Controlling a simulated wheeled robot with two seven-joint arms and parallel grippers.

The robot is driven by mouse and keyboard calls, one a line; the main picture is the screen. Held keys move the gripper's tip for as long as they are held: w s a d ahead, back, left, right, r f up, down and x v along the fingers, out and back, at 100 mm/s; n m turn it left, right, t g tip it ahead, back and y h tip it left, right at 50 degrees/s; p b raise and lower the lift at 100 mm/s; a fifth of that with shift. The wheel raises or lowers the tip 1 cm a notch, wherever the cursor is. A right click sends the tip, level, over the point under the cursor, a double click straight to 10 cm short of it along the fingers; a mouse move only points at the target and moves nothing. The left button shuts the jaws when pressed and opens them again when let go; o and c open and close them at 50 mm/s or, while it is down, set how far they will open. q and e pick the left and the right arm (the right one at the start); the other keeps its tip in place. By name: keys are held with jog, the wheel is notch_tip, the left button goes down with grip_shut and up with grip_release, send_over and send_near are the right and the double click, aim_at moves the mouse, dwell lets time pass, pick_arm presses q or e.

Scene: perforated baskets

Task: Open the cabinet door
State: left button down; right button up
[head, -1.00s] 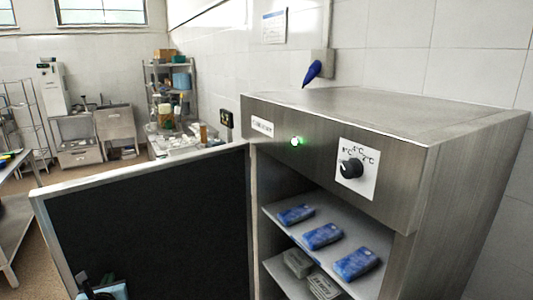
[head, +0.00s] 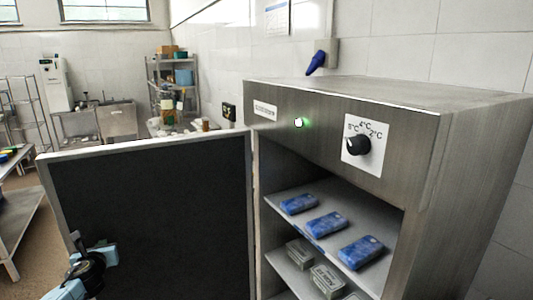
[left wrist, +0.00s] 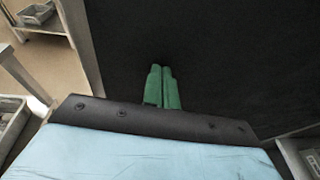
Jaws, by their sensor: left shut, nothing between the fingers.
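The steel cabinet (head: 405,135) stands at the right in the head view. Its door (head: 150,215) is swung wide open to the left, its dark inner panel facing me. My left gripper (head: 76,241) is at the lower left in the head view, in front of the door's inner face near its outer edge. In the left wrist view its green fingers (left wrist: 162,88) are shut together with nothing between them, against the dark door panel (left wrist: 225,60). I cannot tell whether they touch it. My right gripper is not in view.
Blue packs (head: 327,224) lie on the cabinet's upper shelf, and grey boxes (head: 327,281) sit below. A steel table (head: 18,205) stands at the far left, beyond some open floor.

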pick_arm(q)
jog(key=b+x, duration=0.1)
jog(key=x, duration=0.1)
jog(key=b+x, duration=0.1)
jog(key=b, duration=0.1)
jog(key=r+b+x, duration=0.1)
jog(key=b+x, duration=0.1)
jog(key=shift+w+a, duration=0.25)
jog(key=shift+a, duration=0.1)
jog(key=shift+w+a+r, duration=0.1)
jog(key=shift+w+a, duration=0.05)
jog(key=shift+r, duration=0.1)
jog(key=p, duration=1)
send_near(101, 237)
jog(key=shift+s, duration=1.05)
jog(key=shift+d, duration=0.2)
